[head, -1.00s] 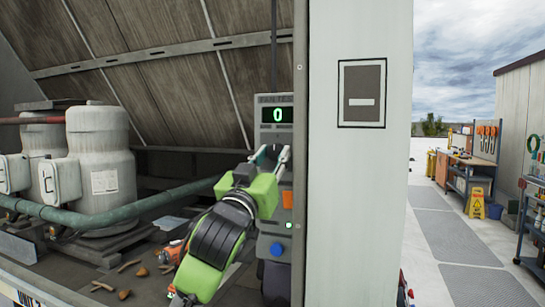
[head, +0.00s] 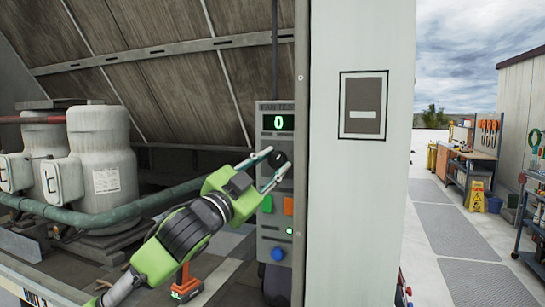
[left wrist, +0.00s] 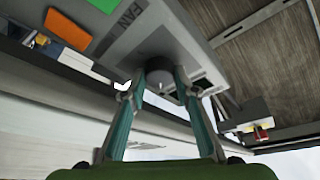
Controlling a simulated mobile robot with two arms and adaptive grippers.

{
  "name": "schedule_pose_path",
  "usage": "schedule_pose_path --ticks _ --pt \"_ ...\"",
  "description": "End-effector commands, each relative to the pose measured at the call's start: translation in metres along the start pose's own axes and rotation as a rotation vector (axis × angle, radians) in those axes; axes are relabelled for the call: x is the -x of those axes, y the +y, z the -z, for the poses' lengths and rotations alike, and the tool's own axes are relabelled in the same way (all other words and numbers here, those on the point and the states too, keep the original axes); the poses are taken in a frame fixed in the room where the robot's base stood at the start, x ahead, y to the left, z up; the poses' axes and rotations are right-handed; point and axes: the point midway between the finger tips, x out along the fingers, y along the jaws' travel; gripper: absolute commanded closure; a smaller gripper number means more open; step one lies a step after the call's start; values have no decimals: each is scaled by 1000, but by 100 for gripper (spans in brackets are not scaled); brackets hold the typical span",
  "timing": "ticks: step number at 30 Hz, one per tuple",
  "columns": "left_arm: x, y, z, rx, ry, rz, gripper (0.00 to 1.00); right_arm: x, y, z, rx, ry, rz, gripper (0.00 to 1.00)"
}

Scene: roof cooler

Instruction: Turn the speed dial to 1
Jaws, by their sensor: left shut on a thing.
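The speed dial is a dark round knob (head: 277,159) on the grey fan control panel (head: 266,228), below a green display (head: 278,122) that reads 0. My left gripper (head: 269,168) reaches the panel from the left, with its fingers on either side of the knob. In the left wrist view the knob (left wrist: 160,76) sits between the two teal fingertips (left wrist: 160,88), which are shut on it. A pale mark shows on the knob's face. My right gripper is not in view.
A green button (head: 267,204) and an orange button (head: 289,206) sit below the knob, with a blue knob (head: 278,251) lower down. A pale pillar (head: 350,220) stands right of the panel. An orange drill (head: 185,284) lies below my arm.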

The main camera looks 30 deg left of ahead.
Motion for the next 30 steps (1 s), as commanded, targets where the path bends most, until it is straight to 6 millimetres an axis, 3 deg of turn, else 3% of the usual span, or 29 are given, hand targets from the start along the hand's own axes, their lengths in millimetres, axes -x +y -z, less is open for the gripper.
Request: schedule_pose_path --ticks 13,30 --pt "-1 -3 1 -279 -2 -116 93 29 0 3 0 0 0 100" --pt "0 -2 0 -351 0 -145 94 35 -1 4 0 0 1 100"
